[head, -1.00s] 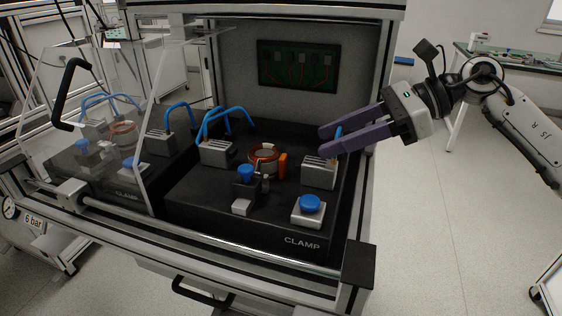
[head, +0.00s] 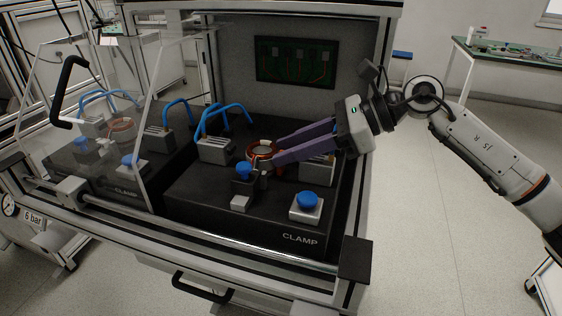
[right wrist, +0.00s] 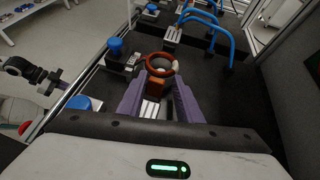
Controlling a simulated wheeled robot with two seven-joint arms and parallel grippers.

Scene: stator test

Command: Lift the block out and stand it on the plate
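The orange block (right wrist: 157,86) stands against the copper-coloured ring (right wrist: 161,65) on the dark fixture plate marked CLAMP (head: 200,190). In the head view the ring (head: 262,151) shows beyond my fingertips, and the block is mostly hidden by my fingers. My right gripper (head: 277,153) is open, with its two purple fingers low over the fixture. In the right wrist view the block lies between and just ahead of the fingertips (right wrist: 159,84); I see no grip on it. My left gripper is out of the head view; an arm at the left of the right wrist view is too small to read.
A slotted grey block (head: 318,170) sits under my right fingers. Blue-capped buttons (head: 306,201) and a dark post with a blue knob (head: 244,172) stand nearby. Blue hoses (head: 222,120) arch behind. A clear guard (head: 165,110) stands at the left, and a metal rail (head: 200,235) runs along the front.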

